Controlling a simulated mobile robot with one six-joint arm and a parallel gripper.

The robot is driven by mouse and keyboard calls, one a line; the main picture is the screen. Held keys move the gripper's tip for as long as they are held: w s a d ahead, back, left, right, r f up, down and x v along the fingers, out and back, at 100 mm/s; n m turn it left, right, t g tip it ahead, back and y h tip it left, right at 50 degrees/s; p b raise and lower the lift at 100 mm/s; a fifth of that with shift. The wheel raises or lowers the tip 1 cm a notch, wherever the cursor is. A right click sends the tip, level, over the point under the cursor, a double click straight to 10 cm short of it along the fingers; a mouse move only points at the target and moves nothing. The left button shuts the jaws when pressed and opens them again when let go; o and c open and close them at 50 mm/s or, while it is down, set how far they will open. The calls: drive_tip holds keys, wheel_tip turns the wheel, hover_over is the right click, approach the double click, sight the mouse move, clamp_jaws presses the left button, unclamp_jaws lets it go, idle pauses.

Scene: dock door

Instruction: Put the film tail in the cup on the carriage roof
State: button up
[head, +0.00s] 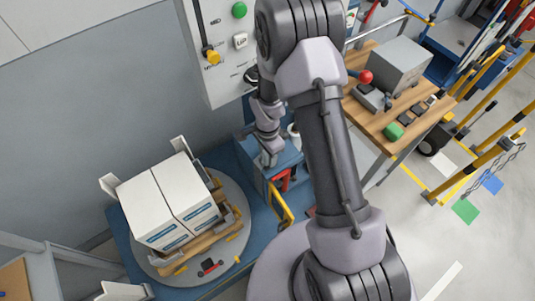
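In the head view, a blue-grey box-like carriage (286,158) stands to the right of the turntable, its roof partly covered by my arm. My gripper (267,160) points down at the left part of the roof; its fingers are too small to tell open or shut. I cannot tell whether it touches the roof or holds anything. A small white round thing (294,131) shows between my arm links at the back of the carriage; I cannot tell if it is the cup or a film roll. I cannot make out the film tail.
White boxes (163,204) stand on a wooden pallet on the grey turntable (238,255). A control panel (222,50) is on the wall behind. A wooden bench (400,140) with tools stands right. A yellow rail (281,204) stands before the carriage.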

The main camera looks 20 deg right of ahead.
wheel_tip(320, 180, up, 12)
drive_tip(key=p, duration=0.3)
drive_tip(key=shift+r, duration=0.15)
